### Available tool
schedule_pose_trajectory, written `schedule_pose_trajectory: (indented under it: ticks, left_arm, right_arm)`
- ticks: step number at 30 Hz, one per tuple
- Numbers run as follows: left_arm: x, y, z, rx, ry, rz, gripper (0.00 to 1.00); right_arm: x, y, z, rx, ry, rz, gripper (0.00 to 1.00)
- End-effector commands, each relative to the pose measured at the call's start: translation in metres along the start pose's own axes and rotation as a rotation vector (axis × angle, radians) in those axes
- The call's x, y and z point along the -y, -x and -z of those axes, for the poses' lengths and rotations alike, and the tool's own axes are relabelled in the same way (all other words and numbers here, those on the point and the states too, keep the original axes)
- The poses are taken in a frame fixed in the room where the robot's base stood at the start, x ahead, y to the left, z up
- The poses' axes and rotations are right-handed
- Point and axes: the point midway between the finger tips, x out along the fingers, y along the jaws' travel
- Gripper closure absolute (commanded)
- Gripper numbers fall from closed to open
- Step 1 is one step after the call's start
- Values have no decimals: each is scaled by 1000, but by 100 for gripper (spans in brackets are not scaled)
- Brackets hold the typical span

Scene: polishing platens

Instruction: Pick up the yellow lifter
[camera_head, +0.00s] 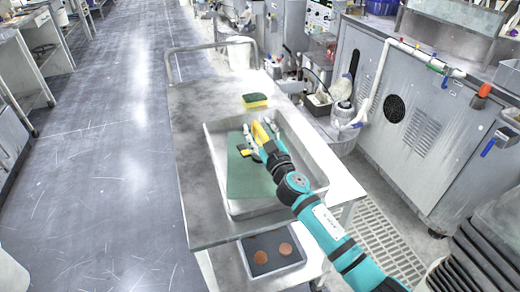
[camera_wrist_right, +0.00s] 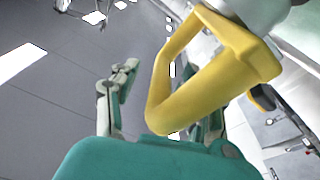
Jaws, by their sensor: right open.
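The yellow lifter (camera_head: 261,132) shows at my right gripper, over the metal tray on the cart. In the right wrist view its yellow looped handle (camera_wrist_right: 190,90) fills the middle and rises to the upper right, where it joins a pale round part. My right gripper (camera_head: 252,144) is open. In the wrist view its fingers (camera_wrist_right: 165,105) stand apart, one left of the handle and the other partly hidden behind it. Whether a finger touches the handle I cannot tell. My left gripper is not in view.
The metal tray (camera_head: 222,198) holds a green mat (camera_head: 246,182). A dark tray with two copper discs (camera_head: 285,249) is on the lower shelf. Machines line the right; the left floor is clear.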

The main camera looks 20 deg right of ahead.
Motion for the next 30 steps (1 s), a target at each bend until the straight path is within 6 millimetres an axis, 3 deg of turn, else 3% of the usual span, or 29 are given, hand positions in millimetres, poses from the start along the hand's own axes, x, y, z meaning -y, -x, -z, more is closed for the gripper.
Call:
schedule_pose_trajectory:
  ticks: [3, 14, 30]
  left_arm:
    - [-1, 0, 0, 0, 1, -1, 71]
    - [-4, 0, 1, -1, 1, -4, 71]
    - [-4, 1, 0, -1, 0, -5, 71]
  right_arm:
    - [0, 0, 0, 0, -1, 0, 54]
    - [0, 1, 0, 0, -1, 0, 100]
    - [-2, 0, 4, -6, 0, -2, 100]
